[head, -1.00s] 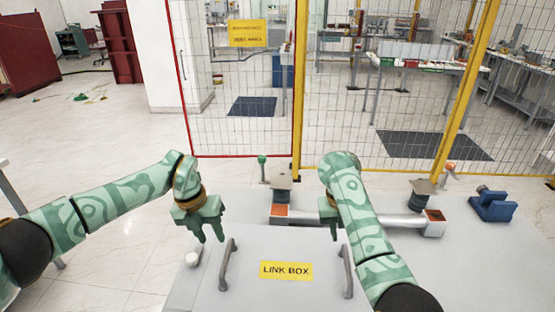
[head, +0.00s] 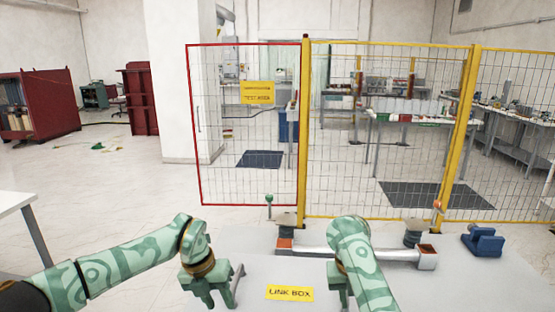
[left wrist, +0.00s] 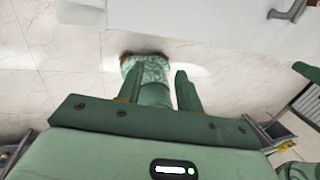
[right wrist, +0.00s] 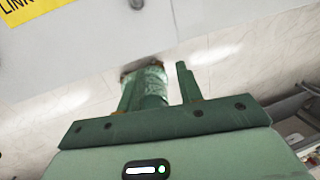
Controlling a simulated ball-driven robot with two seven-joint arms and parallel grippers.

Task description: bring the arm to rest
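My left gripper (head: 217,298) hangs fingers down beside the left handle (head: 238,284) of the grey link box, whose yellow LINK BOX label (head: 290,293) shows at the bottom of the head view. In the left wrist view its two fingers (left wrist: 156,75) are apart with nothing held. My right gripper (head: 342,296) is over the right side of the box, partly hidden by its own forearm. In the right wrist view its fingers (right wrist: 155,75) are apart and empty. The box's right handle is hidden in the head view.
A silver bar (head: 388,253) with orange-topped ends lies behind the grippers. A blue vise-like block (head: 483,240) stands at the right. A yellow-framed mesh fence (head: 390,130) with a red-edged panel closes off the back. A white table (head: 15,203) is at the left.

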